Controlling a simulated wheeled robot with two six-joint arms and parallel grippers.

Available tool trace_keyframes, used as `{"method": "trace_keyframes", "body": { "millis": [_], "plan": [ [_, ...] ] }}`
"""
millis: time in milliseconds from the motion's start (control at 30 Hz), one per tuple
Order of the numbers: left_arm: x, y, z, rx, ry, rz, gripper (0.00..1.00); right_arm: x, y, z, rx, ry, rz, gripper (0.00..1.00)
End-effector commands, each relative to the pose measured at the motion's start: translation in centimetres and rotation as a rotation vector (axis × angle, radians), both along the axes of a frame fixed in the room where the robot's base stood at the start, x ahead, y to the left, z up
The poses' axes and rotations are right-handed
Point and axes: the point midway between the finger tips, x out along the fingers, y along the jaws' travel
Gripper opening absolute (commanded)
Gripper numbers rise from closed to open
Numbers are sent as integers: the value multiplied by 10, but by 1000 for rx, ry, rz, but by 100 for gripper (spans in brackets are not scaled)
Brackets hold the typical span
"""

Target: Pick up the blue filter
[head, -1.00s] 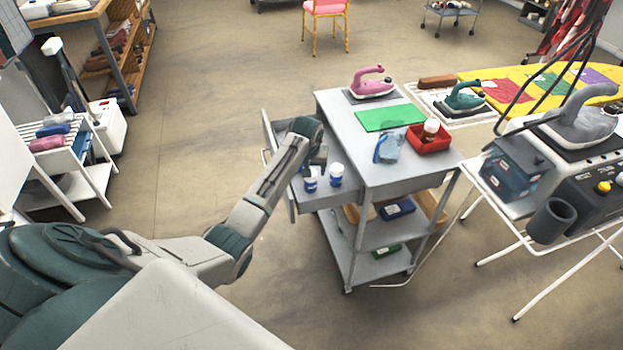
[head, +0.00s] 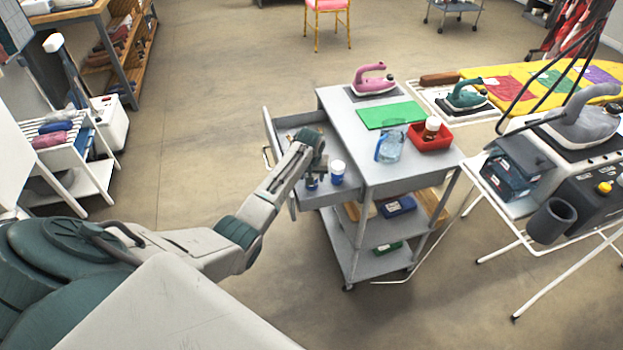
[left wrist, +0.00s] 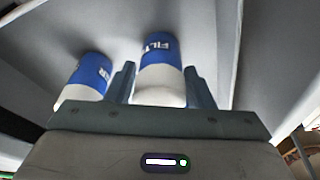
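Two small blue-and-white cylinders stand in the open drawer (head: 352,190) of the grey cart. One blue filter (head: 311,184) is under my left gripper (head: 313,172) in the head view and is partly hidden by it. The other blue filter (head: 337,173) stands just to its right. In the left wrist view, a filter lettered "FILT" (left wrist: 159,66) shows between the two spread fingers of my left gripper (left wrist: 161,86). A second filter (left wrist: 88,78) is outside the left finger. I cannot tell whether the fingers touch the filter. My right gripper is not in view.
The cart top (head: 345,108) carries a pink iron (head: 372,80), a green mat (head: 391,115), a clear blue-tinted container (head: 390,146) and a red tray (head: 432,141) with a bottle. A steam station (head: 510,175) stands at right.

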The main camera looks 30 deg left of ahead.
Motion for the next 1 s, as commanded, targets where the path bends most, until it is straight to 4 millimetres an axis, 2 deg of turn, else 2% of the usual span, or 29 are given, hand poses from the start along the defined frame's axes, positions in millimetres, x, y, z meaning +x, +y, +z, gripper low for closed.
{"method": "trace_keyframes", "body": {
  "millis": [33,133,167,467,567,800,1000],
  "plan": [
    [0,0,0,0,0,0,38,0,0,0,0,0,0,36],
    [0,0,0,0,0,0,18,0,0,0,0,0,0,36],
    [0,0,0,0,0,0,16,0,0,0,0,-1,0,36],
    [0,0,5,0,-1,0,16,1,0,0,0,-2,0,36],
    [1,1,19,0,-3,1,16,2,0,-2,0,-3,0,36],
    [1,1,67,2,-4,1,16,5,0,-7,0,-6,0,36],
    [1,1,95,1,-2,1,16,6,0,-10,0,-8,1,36]
  ]
}}
